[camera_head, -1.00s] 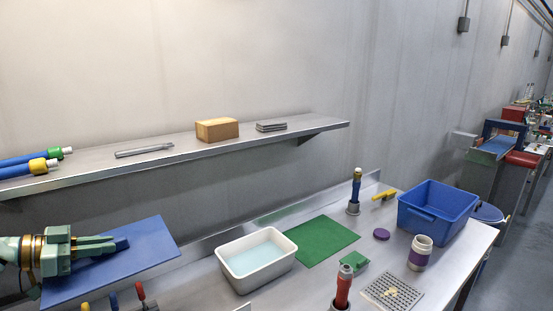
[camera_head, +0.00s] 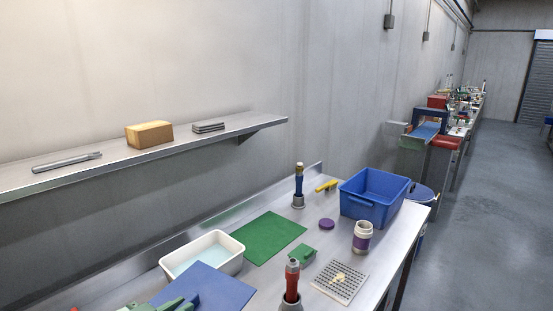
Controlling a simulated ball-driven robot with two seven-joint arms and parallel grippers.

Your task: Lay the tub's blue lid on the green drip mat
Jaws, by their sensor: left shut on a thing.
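The blue lid (camera_head: 222,287) is a flat sheet at the bottom of the view, in front of the white tub (camera_head: 233,243). My left gripper (camera_head: 187,301) is shut on the lid at its near left part; the bottom edge of the picture cuts off the gripper. The lid hides the tub's near corner, and I cannot tell its height above the bench. The tub is uncovered and holds pale blue liquid. The green drip mat (camera_head: 264,236) lies flat and bare right behind the tub. My right gripper is not in view.
Right of the mat are a green block (camera_head: 303,254), a purple disc (camera_head: 327,224), a jar (camera_head: 362,238) and a blue bin (camera_head: 372,200). A red-handled tool (camera_head: 292,279) stands upright near the lid; another tool (camera_head: 299,182) stands behind the mat. A perforated plate (camera_head: 339,281) lies at the front.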

